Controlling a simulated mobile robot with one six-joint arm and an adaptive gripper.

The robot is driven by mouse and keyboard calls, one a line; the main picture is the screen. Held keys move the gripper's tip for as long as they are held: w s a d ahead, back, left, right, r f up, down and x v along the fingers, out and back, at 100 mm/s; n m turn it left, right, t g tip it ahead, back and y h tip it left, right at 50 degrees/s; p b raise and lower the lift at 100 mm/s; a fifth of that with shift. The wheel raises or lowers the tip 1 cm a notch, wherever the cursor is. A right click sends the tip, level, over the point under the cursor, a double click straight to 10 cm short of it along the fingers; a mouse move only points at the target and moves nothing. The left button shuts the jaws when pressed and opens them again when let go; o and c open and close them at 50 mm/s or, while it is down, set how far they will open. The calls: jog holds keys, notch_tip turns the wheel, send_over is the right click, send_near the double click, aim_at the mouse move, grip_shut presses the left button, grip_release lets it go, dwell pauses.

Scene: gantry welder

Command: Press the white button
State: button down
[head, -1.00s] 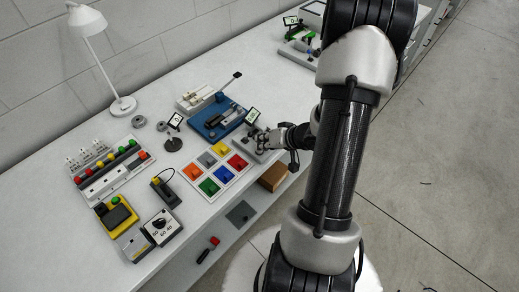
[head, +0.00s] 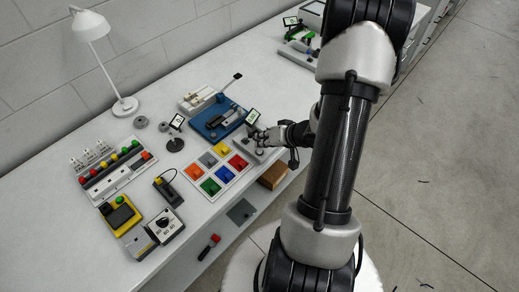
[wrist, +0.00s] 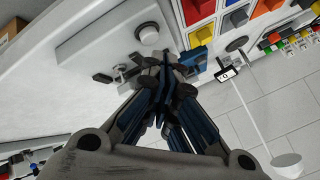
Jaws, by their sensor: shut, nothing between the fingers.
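A round pale button (wrist: 149,35) stands on a light grey panel in the upper middle of the wrist view. It is the only white-looking button I can make out there. My gripper (wrist: 163,80) is shut and empty, with its fingertips below and slightly right of the button in that view, apart from it. In the head view my gripper (head: 256,138) is over the grey control box (head: 258,151) at the bench's front edge. The button itself is too small and partly covered to make out clearly there.
Left of the box is a white tray (head: 237,174) of coloured blocks. A blue device (head: 214,120), a small display on a stand (head: 175,143) and a lamp (head: 92,30) stand behind. Small levers (wrist: 130,68) lie close to the fingers.

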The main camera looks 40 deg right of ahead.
aim_at(261, 150)
jog(key=shift+r+p, duration=2.5)
jog(key=shift+p, duration=0.25)
jog(key=shift+w, duration=0.1)
